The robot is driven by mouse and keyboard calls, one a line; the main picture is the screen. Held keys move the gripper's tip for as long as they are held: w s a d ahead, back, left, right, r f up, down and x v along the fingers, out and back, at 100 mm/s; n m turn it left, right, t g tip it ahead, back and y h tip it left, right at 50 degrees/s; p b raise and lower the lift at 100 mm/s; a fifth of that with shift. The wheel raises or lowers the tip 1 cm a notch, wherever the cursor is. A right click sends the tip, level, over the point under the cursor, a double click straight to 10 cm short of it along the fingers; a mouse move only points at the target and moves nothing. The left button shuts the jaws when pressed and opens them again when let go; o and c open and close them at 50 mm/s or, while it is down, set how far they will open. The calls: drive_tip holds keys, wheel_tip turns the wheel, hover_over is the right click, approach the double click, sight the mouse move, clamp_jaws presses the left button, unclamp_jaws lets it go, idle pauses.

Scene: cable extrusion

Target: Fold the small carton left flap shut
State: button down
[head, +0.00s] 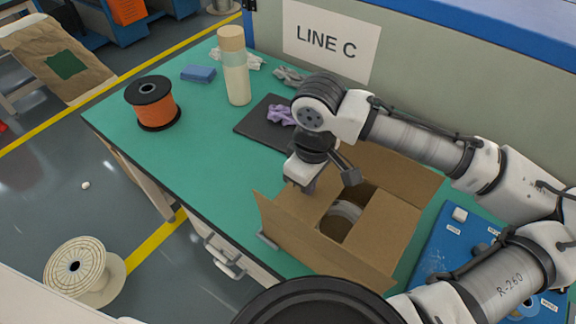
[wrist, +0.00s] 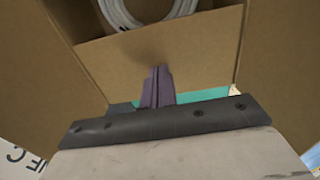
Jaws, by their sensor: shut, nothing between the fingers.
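The small open carton (head: 320,252) stands on the green bench, its brown flaps at different angles. A pale coil (head: 343,213) lies inside it and also shows at the top of the wrist view (wrist: 150,12). My gripper (head: 303,186) points down at the carton's left side, its fingertips partly hidden in the head view. In the wrist view, the fingers (wrist: 157,88) are together and empty, close in front of a cardboard panel (wrist: 165,50) between them and the coil. I cannot tell whether they touch it. The far flap (head: 400,172) leans outward.
A dark mat (head: 258,122) with a purple cloth (head: 281,114) lies behind the carton. A tall bottle (head: 235,70), an orange spool (head: 154,103) and a blue block (head: 198,73) stand farther left. A blue board (head: 437,242) lies right of the carton. The bench's left middle is clear.

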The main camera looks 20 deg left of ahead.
drive_tip(key=shift+s+f, duration=0.35)
drive_tip(key=shift+f, duration=0.45)
wheel_tip(320, 180, up, 10)
drive_tip(key=p, duration=0.9)
drive_tip(key=shift+w+p, duration=0.35)
drive_tip(key=shift+w+r, duration=0.1)
